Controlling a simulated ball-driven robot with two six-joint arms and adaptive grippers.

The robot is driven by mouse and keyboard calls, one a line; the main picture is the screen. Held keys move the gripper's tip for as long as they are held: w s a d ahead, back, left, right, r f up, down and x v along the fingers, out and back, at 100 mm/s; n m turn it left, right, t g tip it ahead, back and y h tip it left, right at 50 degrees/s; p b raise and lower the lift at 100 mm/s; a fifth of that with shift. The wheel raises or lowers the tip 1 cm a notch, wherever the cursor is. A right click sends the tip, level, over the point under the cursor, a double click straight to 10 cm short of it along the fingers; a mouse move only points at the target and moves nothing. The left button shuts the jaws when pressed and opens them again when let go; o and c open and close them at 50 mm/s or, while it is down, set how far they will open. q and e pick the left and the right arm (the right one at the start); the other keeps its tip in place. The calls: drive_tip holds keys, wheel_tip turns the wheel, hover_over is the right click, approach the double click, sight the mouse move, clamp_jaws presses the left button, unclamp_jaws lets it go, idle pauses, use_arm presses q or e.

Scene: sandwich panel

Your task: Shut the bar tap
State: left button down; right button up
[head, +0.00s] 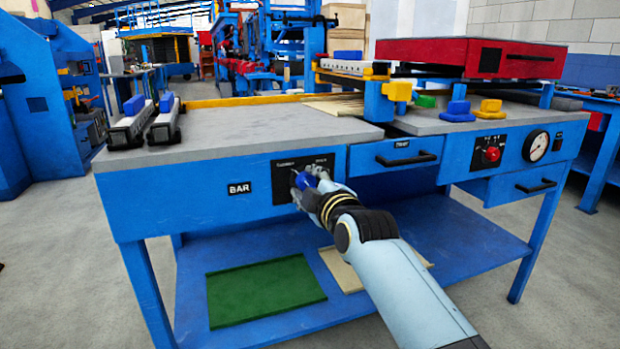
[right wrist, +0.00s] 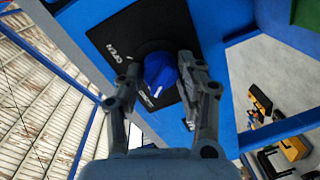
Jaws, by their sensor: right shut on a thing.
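The bar tap is a blue knob (head: 305,180) on a black plate (head: 283,165) on the front of the blue workbench, right of the white-on-black BAR label (head: 240,188). In the right wrist view the knob (right wrist: 161,72) shows a white pointer line and sits between the fingers. My right gripper (head: 312,186) reaches the plate from the lower right and is shut on the knob. It also shows in the right wrist view (right wrist: 160,85), with one finger on each side of the knob. The gripper hides part of the plate's lettering. My left gripper is not in view.
To the right on the bench front are a drawer (head: 405,155), a red knob (head: 492,154) and a round gauge (head: 536,146). A red box-like press (head: 465,58) stands on the bench top. A green panel (head: 265,290) lies on the lower shelf.

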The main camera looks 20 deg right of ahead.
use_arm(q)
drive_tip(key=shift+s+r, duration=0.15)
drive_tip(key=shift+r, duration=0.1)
use_arm(e)
drive_tip(key=shift+n, duration=0.5)
use_arm(q)
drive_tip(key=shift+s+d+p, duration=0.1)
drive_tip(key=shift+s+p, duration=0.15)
drive_tip(key=shift+p, duration=0.05)
use_arm(e)
drive_tip(key=shift+f, duration=0.1)
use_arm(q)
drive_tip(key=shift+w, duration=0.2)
use_arm(e)
drive_tip(key=o, duration=1.2)
drive_tip(key=shift+c, duration=0.2)
drive_tip(key=shift+s, duration=0.1)
drive_tip(key=s+r, duration=0.1)
drive_tip(key=s, duration=1)
drive_tip(key=shift+s+d, duration=0.15)
drive_tip(key=shift+s, duration=0.25)
